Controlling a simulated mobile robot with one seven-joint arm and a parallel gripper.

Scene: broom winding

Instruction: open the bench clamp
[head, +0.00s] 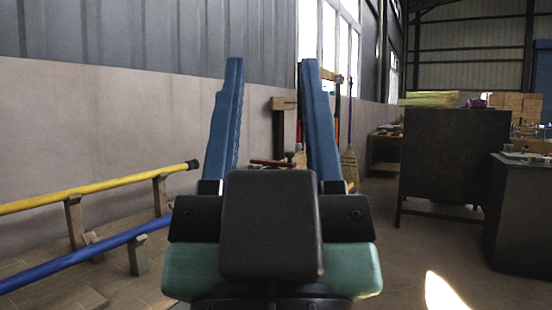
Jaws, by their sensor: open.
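My gripper (272,64) fills the middle of the head view, its two blue fingers upright and wide apart with nothing between them. Beyond it, partly framed by the fingers, is a small dark red bar with an upright red piece (272,162), which looks like the bench clamp. It is small and partly hidden by my gripper's body and right finger, so I cannot tell whether its jaws are open. A gap of free space separates my gripper from it.
A yellow pole (100,189) and a blue pole (85,253) lie on wooden supports at left, near the wall. A broom (349,166) stands behind the right finger. A dark cabinet (452,155) and a grey workbench (520,215) stand at right. Floor between is clear.

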